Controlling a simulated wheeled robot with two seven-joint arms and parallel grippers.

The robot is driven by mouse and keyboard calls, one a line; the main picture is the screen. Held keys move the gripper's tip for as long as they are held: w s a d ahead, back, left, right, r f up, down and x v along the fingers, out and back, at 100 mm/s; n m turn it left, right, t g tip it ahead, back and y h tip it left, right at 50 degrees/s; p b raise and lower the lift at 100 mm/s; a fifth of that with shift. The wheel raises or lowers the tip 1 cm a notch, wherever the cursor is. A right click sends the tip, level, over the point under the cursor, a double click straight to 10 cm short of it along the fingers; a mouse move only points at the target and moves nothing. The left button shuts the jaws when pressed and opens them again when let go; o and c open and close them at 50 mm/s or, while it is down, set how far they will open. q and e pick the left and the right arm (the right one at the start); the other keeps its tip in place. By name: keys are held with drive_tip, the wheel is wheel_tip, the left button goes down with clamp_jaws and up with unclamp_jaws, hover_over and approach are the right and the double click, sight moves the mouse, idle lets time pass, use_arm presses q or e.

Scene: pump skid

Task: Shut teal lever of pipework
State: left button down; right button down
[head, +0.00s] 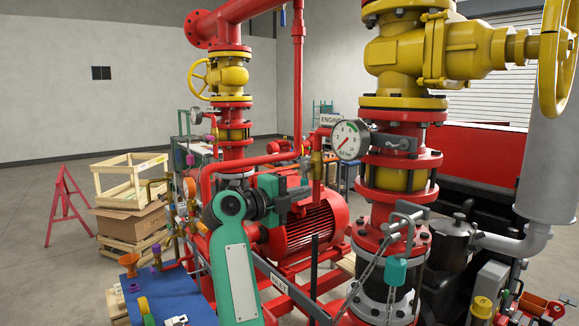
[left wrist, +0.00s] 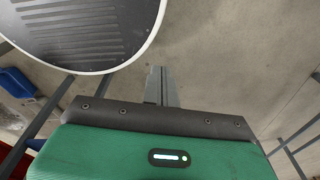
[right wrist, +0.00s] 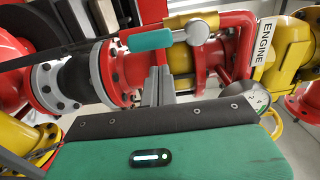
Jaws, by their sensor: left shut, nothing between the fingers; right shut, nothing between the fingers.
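A pressure gauge (head: 349,140) and an "ENGINE" tag (head: 331,119) stand near the right column. A red motor (head: 312,226) lies behind my right gripper. A blue table (head: 180,295) with small parts is at front left.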

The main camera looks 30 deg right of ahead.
drive_tip(key=w+d, duration=0.1)
drive_tip(key=w+d+f, duration=0.1)
drive_tip(key=w+d, duration=0.1)
drive_tip(key=shift+w+d, duration=0.15)
drive_tip(key=shift+d, duration=0.15)
drive_tip(key=shift+w+r+p, duration=0.9)
drive_tip(key=shift+w+r, duration=0.7)
drive_tip(key=shift+w, duration=1.35)
use_arm(q)
drive_tip(key=shift+s+r+b, duration=0.2)
drive_tip(key=shift+s+b, duration=0.3)
drive_tip(key=shift+b, duration=0.15)
use_arm(e)
drive_tip(key=a+f, duration=0.1)
drive_tip(key=a, duration=0.8)
drive_tip(key=shift+s+a, duration=0.25)
drive_tip(key=shift+s, duration=0.15)
